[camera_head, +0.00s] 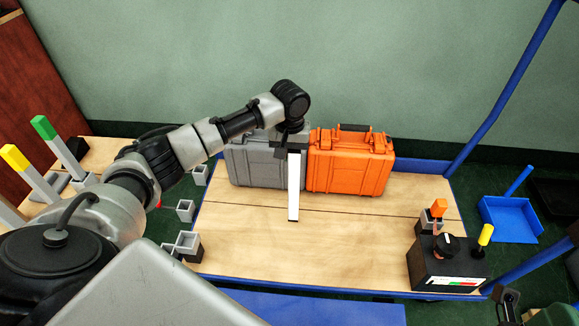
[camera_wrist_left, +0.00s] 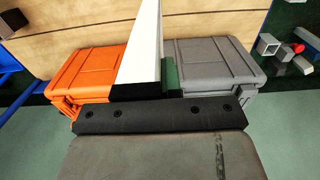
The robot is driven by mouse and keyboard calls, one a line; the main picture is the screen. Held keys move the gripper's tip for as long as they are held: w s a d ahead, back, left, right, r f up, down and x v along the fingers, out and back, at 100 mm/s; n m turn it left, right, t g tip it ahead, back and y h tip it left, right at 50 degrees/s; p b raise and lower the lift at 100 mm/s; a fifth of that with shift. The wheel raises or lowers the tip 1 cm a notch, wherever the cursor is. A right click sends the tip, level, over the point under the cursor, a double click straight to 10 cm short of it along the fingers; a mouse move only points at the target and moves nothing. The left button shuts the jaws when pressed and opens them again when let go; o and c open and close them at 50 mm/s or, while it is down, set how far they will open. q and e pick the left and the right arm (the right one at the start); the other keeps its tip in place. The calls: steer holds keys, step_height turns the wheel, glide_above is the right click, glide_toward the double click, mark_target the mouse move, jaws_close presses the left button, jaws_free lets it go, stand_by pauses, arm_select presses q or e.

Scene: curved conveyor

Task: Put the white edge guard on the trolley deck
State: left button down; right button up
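The white edge guard (camera_head: 293,187) is a long white bar with dark ends. My left gripper (camera_head: 291,146) is shut on its upper end, over the trolley deck (camera_head: 350,245), a pale wooden board with a blue frame. The bar extends from the gripper over the deck in front of the cases; I cannot tell whether its far end touches the wood. In the left wrist view the guard (camera_wrist_left: 143,50) runs up and away, with a green piece beside its black end. The fingertips are mostly hidden. A dark part at the lower right may be my right gripper (camera_head: 508,302); its opening is unclear.
A grey case (camera_head: 250,164) and an orange case (camera_head: 350,162) stand at the deck's back. A black control box (camera_head: 446,266) sits at its front right. A blue tray (camera_head: 510,218) lies at right. The middle and front of the deck are clear.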

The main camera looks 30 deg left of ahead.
mark_target(294, 183)
arm_select(q)
step_height(294, 183, down, 4)
steer(key=b, duration=0.2)
steer(key=shift+b, duration=0.3)
steer(key=shift+r, duration=0.1)
steer(key=shift+p, duration=0.3)
steer(key=c, duration=1.3)
jaws_free()
steer(key=shift+f, duration=0.2)
